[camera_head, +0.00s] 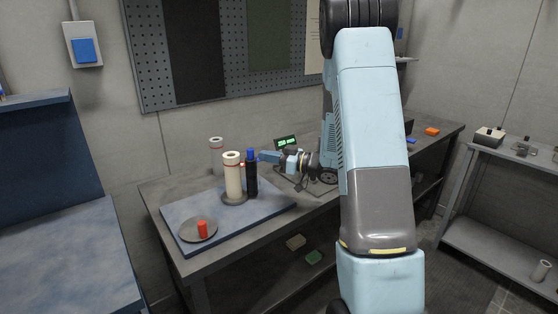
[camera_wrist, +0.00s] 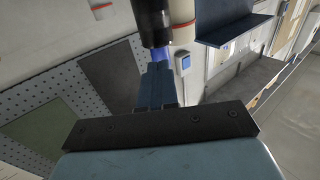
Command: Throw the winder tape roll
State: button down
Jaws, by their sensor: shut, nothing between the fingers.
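A tall cream roll with a reddish core (camera_head: 233,178), likely the tape roll, stands upright on a grey disc on the blue board. A black cylinder with a blue top (camera_head: 251,176) stands just right of it. My gripper (camera_head: 262,155) comes in from the right with its blue fingers together, close to the blue top. In the wrist view the shut fingers (camera_wrist: 158,70) point at the black cylinder (camera_wrist: 152,22), with part of the cream roll (camera_wrist: 182,14) beside it. I cannot tell whether the fingertips touch the blue top. Nothing shows between the fingers.
A short red piece (camera_head: 202,229) sits on a grey plate at the board's front left. A paler roll (camera_head: 216,156) stands behind. A small green-lit display (camera_head: 286,142) is at the back. The blue board (camera_head: 248,216) has bare room at its front right.

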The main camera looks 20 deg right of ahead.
jog(key=shift+w+a, duration=0.45)
jog(key=shift+a, duration=0.15)
